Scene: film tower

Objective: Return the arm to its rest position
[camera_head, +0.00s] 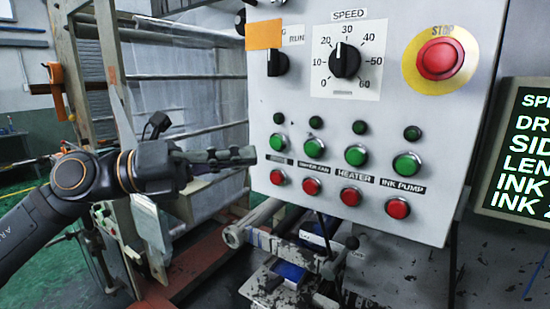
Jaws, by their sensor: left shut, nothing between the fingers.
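My left gripper (240,156) is shut and empty. Its arm comes in from the left edge, and its fingers point right toward the left edge of the grey control panel (450,120). The fingertips appear close to the leftmost green button (277,142); I cannot tell whether they touch anything. The panel carries a row of green buttons above a row of red buttons, a black speed knob (344,61), a run selector switch (277,63) and a red stop button (440,59) on a yellow disc. My right gripper does not show.
A dark display (520,150) with white text stands right of the panel. Behind my left arm is a machine frame (110,70) with rollers. Rollers and a blue part (290,272) lie below the panel. Open floor shows at the lower left.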

